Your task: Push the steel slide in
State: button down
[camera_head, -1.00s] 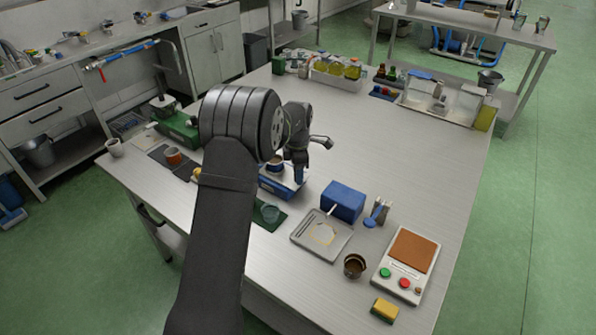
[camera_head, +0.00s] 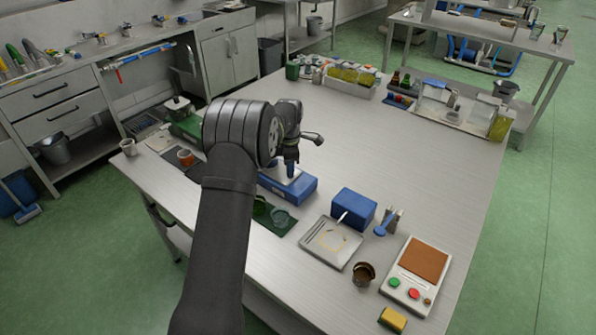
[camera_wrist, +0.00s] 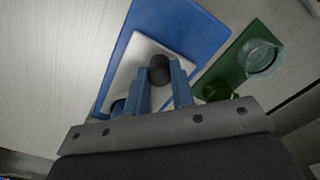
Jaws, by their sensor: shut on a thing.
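A blue device (camera_head: 302,190) stands on the table under my arm in the head view. It also shows in the wrist view (camera_wrist: 196,28). A pale steel slide (camera_wrist: 128,62) lies on the device, with a dark round knob (camera_wrist: 159,66) standing up from it. My gripper (camera_head: 291,166) is over the device in the head view. In the wrist view, my gripper's blue fingers (camera_wrist: 161,84) are at either side of the knob, shut on it. My arm and fingers hide part of the slide, so how far in it sits cannot be told.
A clear glass (camera_wrist: 258,58) stands on a green mat (camera_wrist: 222,73) close beside the device, with a dark green item by it. A blue box (camera_head: 354,206), a metal tray (camera_head: 331,247) and a push-button unit (camera_head: 415,273) stand to the right. The table's middle is clear.

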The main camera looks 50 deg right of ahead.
jog(key=c, duration=1.2)
grip_release()
jog(key=shift+c, duration=0.2)
notch_tip(320, 180, up, 18)
jog(key=shift+f, duration=0.25)
jog(key=shift+s, duration=0.1)
